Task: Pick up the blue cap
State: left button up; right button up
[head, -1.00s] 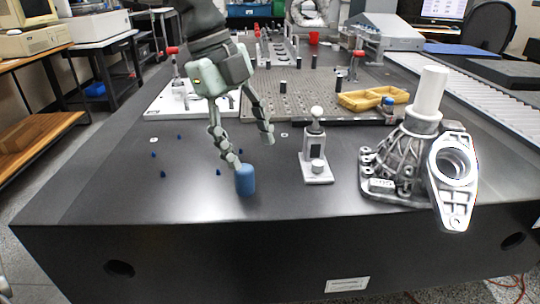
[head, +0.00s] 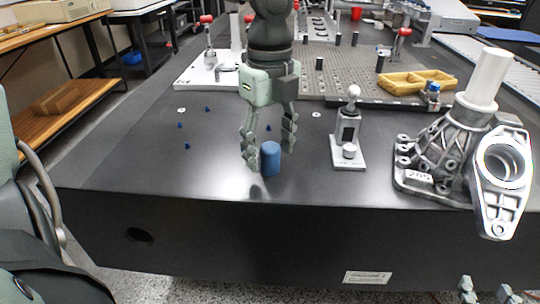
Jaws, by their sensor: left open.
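The blue cap (head: 271,158) is a small upright blue cylinder on the dark table top near its front edge. My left gripper (head: 270,165) points down over it from behind. Its fingers are open, one to the left of the cap and one to the right and a little behind. I cannot tell whether either finger touches the cap. Fingertips of my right gripper (head: 487,292) show at the bottom right corner, in front of the table and away from the cap. The rest of that gripper is cut off.
A small grey stand with a white ball (head: 349,140) stands right of the cap. A large metal casting (head: 450,150) with a white cylinder is further right. Tiny blue pieces (head: 187,146) lie to the left. A perforated plate (head: 340,75) and yellow tray (head: 415,82) are behind.

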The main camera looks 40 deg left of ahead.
pick_arm(q)
jog(key=shift+c, duration=0.6)
jog(key=c, duration=0.8)
jog(key=shift+r, duration=0.1)
